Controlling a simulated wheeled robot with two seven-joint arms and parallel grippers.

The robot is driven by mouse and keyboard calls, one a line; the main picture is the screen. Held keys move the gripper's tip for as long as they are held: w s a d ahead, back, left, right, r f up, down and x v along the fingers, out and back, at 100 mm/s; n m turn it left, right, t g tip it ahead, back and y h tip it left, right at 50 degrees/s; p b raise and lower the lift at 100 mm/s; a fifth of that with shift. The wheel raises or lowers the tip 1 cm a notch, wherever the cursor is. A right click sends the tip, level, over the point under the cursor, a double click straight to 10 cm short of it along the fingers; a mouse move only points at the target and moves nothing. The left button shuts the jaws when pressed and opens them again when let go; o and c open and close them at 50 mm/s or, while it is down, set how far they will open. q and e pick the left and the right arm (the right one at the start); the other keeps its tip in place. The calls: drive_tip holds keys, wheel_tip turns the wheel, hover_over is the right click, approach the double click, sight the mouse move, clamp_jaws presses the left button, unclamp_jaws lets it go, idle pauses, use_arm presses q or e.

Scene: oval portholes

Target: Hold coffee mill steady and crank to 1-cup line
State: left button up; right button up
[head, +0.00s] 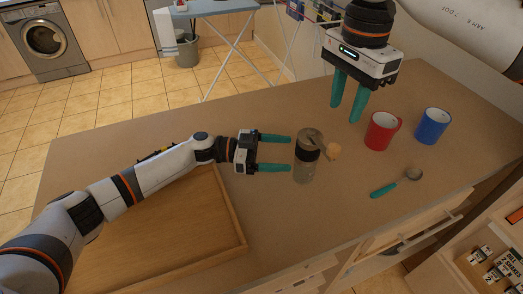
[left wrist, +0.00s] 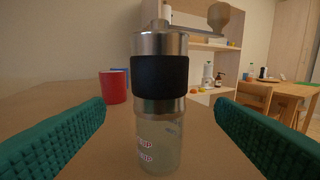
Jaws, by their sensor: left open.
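The coffee mill (head: 304,168) stands upright on the counter, with a steel top, a black band and a clear lower jar. Its crank arm ends in a wooden knob (head: 333,151) on the right. In the left wrist view the mill (left wrist: 160,75) is centred between my fingers, with printed cup marks on the jar (left wrist: 148,150). My left gripper (head: 276,153) is open; its teal fingers point at the mill from the left, one to each side in the wrist view, apart from it. My right gripper (head: 347,103) hangs above the counter behind the mill, fingers apart and empty.
A red mug (head: 381,131) and a blue mug (head: 432,126) stand to the right. A teal-handled scoop (head: 397,183) lies in front of them. A wooden tray (head: 234,222) lies at the left under my left arm.

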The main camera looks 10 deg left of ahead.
sight(305, 154)
use_arm(q)
drive_tip(key=d, duration=0.4)
drive_tip(key=w+d, duration=0.1)
drive_tip(key=d, duration=0.1)
drive_tip(key=shift+d, duration=0.25)
drive_tip(key=c, duration=1.4)
drive_tip(key=shift+c, duration=0.4)
use_arm(e)
drive_tip(key=shift+c, duration=1)
drive_tip(key=shift+m, duration=0.8)
drive_tip(key=w+d+f, duration=0.2)
drive_tip(key=f, duration=0.1)
drive_tip(key=w+d+f, duration=0.1)
drive_tip(key=f, duration=0.1)
drive_tip(key=shift+w+f, duration=0.1)
drive_tip(key=shift+f, duration=0.15)
clamp_jaws()
wheel_tip(305, 154, down, 6)
drive_tip(key=shift+a, duration=0.1)
